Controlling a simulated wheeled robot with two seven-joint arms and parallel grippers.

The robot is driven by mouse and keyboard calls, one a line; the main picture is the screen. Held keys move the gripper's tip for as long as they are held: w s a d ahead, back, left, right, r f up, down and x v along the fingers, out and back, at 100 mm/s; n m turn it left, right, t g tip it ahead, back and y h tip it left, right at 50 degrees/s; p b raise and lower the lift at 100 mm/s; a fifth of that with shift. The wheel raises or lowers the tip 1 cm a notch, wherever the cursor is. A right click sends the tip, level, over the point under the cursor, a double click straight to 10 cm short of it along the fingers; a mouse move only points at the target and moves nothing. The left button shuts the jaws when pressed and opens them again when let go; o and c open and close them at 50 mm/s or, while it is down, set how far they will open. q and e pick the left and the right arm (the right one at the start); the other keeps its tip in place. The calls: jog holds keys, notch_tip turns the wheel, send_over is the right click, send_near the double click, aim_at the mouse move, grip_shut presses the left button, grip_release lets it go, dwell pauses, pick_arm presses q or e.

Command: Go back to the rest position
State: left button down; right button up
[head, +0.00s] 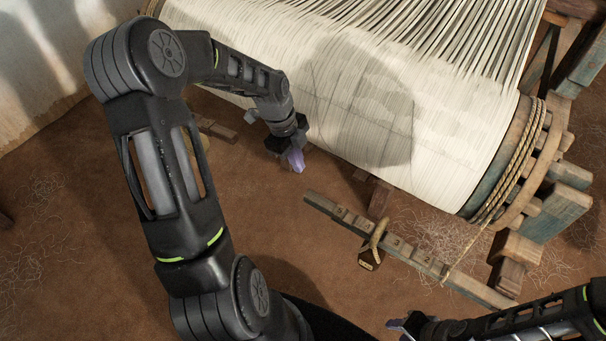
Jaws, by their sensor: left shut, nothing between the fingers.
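My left gripper (294,160) is in front of the lower left part of the loom's cloth roll (450,130), with its purple fingertips pointing down toward the floor. It is shut and holds nothing. My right gripper (396,324) is at the bottom edge, right of the middle, with purple fingertips pointing left. Its arm comes in from the lower right corner. I cannot tell whether the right gripper is open or shut. Nothing shows between its fingertips.
The loom's white warp threads (390,40) run back from the roll. A rope (519,165) winds around its right end. The brown floor (90,250) is open at left, with loose threads.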

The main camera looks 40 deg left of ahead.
pick_arm(q)
jog(key=shift+w+r, duration=0.1)
jog(key=shift+r, duration=0.2)
jog(key=shift+a, duration=0.1)
jog(key=s+d+f+n+h, duration=0.1)
jog(key=s+d+f+n, duration=0.1)
jog(key=d+f+n, duration=0.5)
jog(key=s+d+f+n+h, duration=0.15)
jog(key=d+f, duration=0.35)
jog(key=d, duration=0.7)
jog(key=s+d+f+n, duration=0.3)
jog(key=s+d+n, duration=0.1)
jog(key=s+n, duration=0.1)
jog(key=s+d+f+n, duration=0.3)
jog(key=s+d+n, duration=0.2)
jog(key=s, duration=0.3)
jog(key=shift+s+n+y, duration=0.25)
jog(key=shift+n+y, duration=0.2)
